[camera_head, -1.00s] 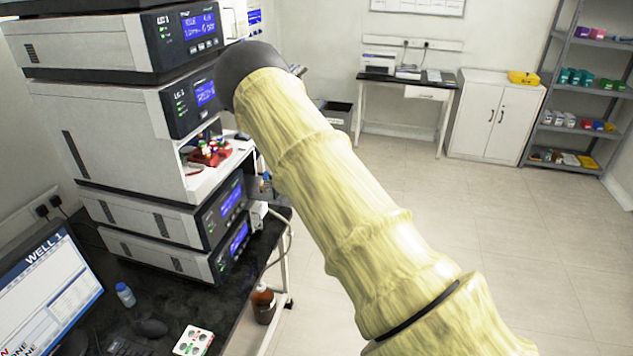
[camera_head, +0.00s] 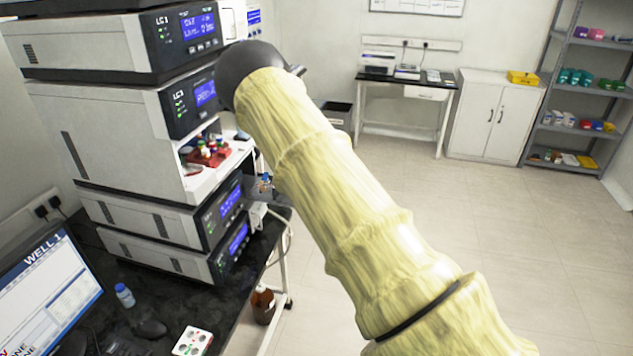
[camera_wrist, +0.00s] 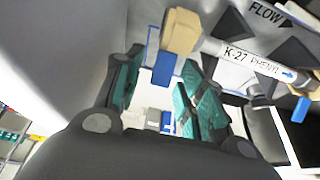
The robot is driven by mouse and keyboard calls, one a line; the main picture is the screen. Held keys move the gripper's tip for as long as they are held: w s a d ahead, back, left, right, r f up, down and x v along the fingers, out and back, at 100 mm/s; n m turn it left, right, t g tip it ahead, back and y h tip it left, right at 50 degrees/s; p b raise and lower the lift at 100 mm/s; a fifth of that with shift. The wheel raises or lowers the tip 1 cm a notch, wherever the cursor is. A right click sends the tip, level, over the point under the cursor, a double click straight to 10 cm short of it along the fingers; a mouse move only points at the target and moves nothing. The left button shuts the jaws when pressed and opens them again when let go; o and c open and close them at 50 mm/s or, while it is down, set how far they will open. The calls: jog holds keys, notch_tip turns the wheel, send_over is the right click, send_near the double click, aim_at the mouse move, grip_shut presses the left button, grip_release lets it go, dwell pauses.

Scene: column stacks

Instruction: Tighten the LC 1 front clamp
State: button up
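In the wrist view a grey-white column (camera_wrist: 248,62) marked K-27 PHENYL crosses the upper right. Its near end has a tan block (camera_wrist: 181,31) with a blue tab (camera_wrist: 165,69) below it, which looks like the clamp. A second tan block with a blue tab (camera_wrist: 300,109) is at the column's far end. My gripper (camera_wrist: 164,88) is open, with teal pads left and right of the near blue tab. I cannot tell whether either pad touches it. In the head view my arm's dark end hides the gripper and column.
The instrument stack (camera_head: 110,120) stands left of my arm on a black bench (camera_head: 225,300), with a monitor (camera_head: 45,290) in front. A brown bottle (camera_head: 262,304) stands below the bench edge. The floor to the right is clear. A white cabinet (camera_head: 495,115) and shelves are far back.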

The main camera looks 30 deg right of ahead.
jog(key=v, duration=1.1)
jog(key=shift+r, duration=0.4)
jog(key=shift+s+f, duration=0.1)
jog(key=shift+s, duration=0.05)
